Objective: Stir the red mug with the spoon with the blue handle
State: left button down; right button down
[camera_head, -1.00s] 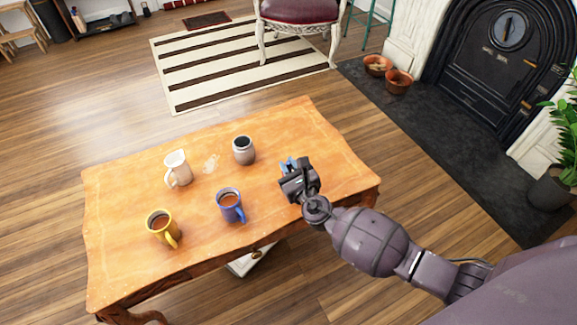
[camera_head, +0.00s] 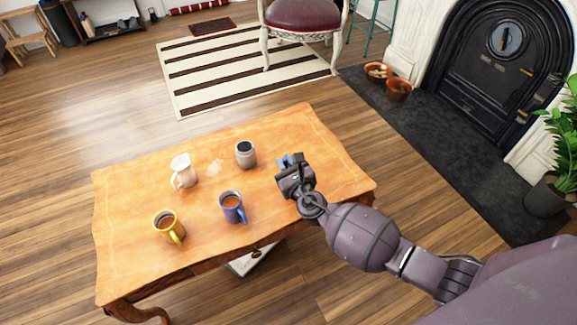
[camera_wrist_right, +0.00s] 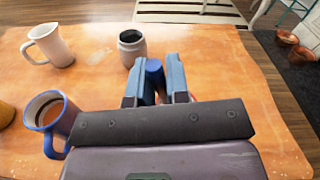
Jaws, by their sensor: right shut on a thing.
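My right gripper (camera_head: 288,163) is over the right part of the table, its blue-padded fingers shut. In the right wrist view, the fingers (camera_wrist_right: 155,80) close on a blue upright handle (camera_wrist_right: 153,68), which looks like the spoon's. The spoon's lower end is hidden behind the gripper. No red mug shows clearly. A small reddish patch (camera_wrist_right: 192,97) shows by the right finger in the right wrist view; my gripper hides most of what is there, so I cannot tell whether the spoon is inside a mug. My left gripper is not in view.
On the wooden table (camera_head: 130,260) stand a blue mug (camera_head: 231,212) and a yellow mug (camera_head: 163,231) with brown contents, a white pitcher (camera_head: 183,176) and a grey jar (camera_head: 246,160). The blue mug and jar are left of my gripper. The table's right end is clear.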

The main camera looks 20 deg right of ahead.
jog(key=shift+a+r+p, duration=0.2)
jog(key=shift+r+p, duration=0.4)
jog(key=shift+r, duration=0.55)
jog(key=shift+a+r+p, duration=0.1)
jog(key=shift+r+p, duration=0.25)
jog(key=shift+r, duration=0.2)
jog(key=shift+a+r+p, duration=0.15)
jog(key=shift+r+p, duration=0.45)
jog(key=shift+r, duration=0.15)
jog(key=shift+a+r+p, duration=0.1)
jog(key=shift+r+p, duration=0.25)
jog(key=shift+r, duration=0.05)
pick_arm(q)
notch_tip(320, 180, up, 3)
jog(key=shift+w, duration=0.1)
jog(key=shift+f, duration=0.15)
pick_arm(e)
jog(key=shift+f, duration=0.15)
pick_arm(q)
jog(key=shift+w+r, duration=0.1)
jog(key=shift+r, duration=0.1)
